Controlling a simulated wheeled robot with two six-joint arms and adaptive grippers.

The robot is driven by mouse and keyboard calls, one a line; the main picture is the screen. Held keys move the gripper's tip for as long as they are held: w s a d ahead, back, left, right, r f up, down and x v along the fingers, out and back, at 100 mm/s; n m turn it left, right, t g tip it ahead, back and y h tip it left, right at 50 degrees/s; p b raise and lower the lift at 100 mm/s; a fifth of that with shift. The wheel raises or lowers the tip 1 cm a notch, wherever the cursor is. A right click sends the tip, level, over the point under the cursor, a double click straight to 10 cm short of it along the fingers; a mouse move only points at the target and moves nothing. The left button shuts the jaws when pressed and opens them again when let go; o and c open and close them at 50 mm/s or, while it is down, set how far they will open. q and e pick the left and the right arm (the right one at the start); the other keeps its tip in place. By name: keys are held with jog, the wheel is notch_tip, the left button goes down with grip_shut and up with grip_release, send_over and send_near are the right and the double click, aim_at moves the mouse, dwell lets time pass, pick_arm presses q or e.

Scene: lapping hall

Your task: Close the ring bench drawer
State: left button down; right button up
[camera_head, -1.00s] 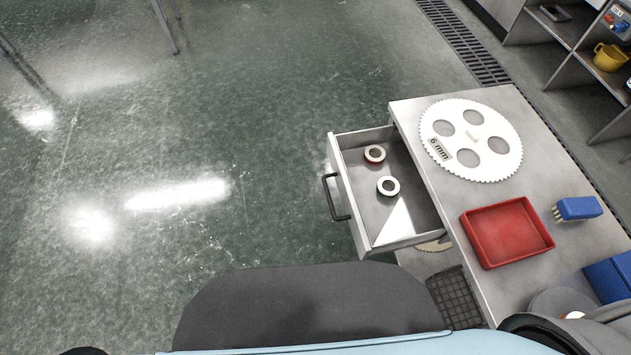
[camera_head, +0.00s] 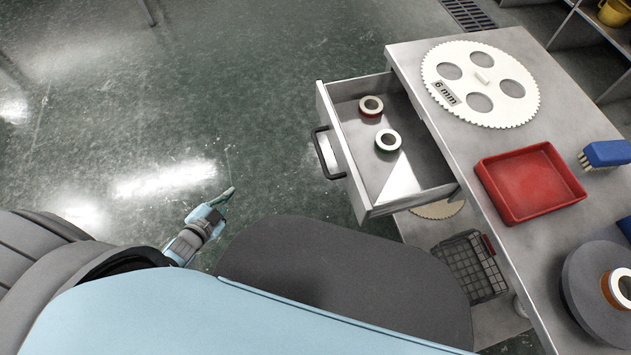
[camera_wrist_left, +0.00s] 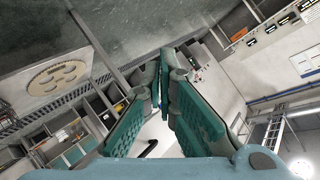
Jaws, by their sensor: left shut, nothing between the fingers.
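The ring bench drawer (camera_head: 350,168) stands pulled out from the left side of the grey metal bench (camera_head: 448,135). Its dark bar handle (camera_head: 320,156) faces left, toward the open floor. Two pale rings, the upper ring (camera_head: 371,106) and the lower ring (camera_head: 388,140), lie inside it. My left gripper (camera_head: 229,193) is shut and empty, left of and nearer than the handle, clearly apart from it. In the left wrist view its teal fingers (camera_wrist_left: 164,75) come together at the tips. My right gripper is out of view.
On the bench lie a white toothed disc (camera_head: 460,58), a red tray (camera_head: 530,185), a blue brush (camera_head: 607,153) and a grey round part (camera_head: 590,290). A wire basket (camera_head: 470,265) sits on the shelf below. The floor left of the drawer is clear.

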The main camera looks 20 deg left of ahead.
pick_arm(q)
jog(key=w+d+m+t+h+b, duration=0.1)
jog(key=w+m+t+h+b, duration=0.25)
jog(key=w+m+b, duration=0.2)
jog(key=m+g+h+b, duration=0.5)
jog(key=m+h+b, duration=0.4)
jog(key=m+h, duration=0.55)
send_near(320, 158)
jog(key=shift+m+y, duration=0.4)
jog(key=shift+y, duration=0.3)
jog(key=x, duration=0.4)
jog(key=r+x, duration=0.1)
jog(key=x, duration=0.1)
jog(key=shift+d, duration=0.25)
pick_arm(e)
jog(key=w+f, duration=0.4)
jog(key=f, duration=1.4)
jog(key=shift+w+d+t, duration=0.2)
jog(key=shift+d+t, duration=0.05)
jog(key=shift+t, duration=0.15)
